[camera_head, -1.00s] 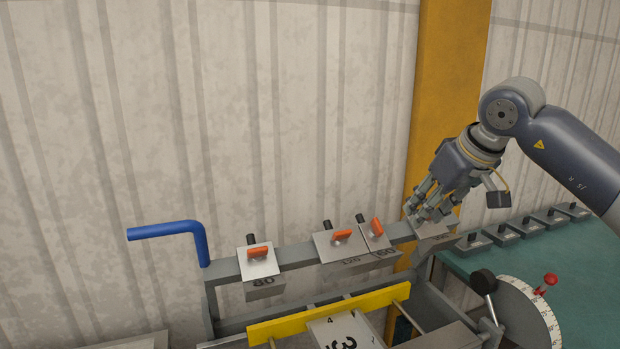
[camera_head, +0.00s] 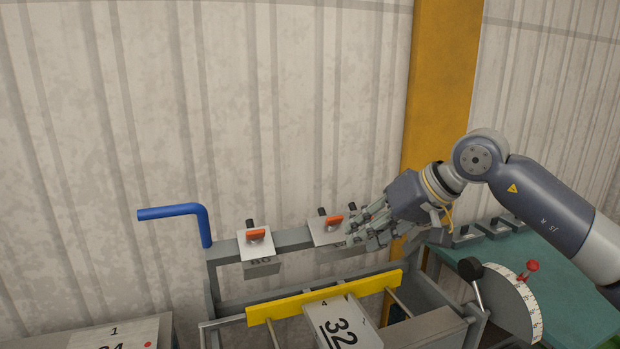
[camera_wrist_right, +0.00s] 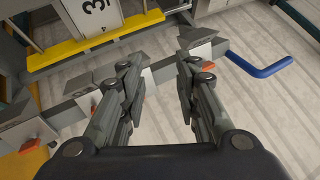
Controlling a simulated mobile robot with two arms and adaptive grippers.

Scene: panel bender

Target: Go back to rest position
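My right gripper (camera_head: 366,230) reaches in from the right over the top rail of the panel bender, just right of a grey block with an orange handle (camera_head: 333,223). In the right wrist view its two fingers (camera_wrist_right: 160,85) are apart, with nothing held between them. The blocks on the right part of the rail are hidden behind the hand in the head view. My left gripper is in neither view.
A block marked 80 (camera_head: 257,246) sits on the rail at left, near the blue bent handle (camera_head: 178,212). A yellow bar (camera_head: 325,297) crosses below. A corrugated wall is behind.

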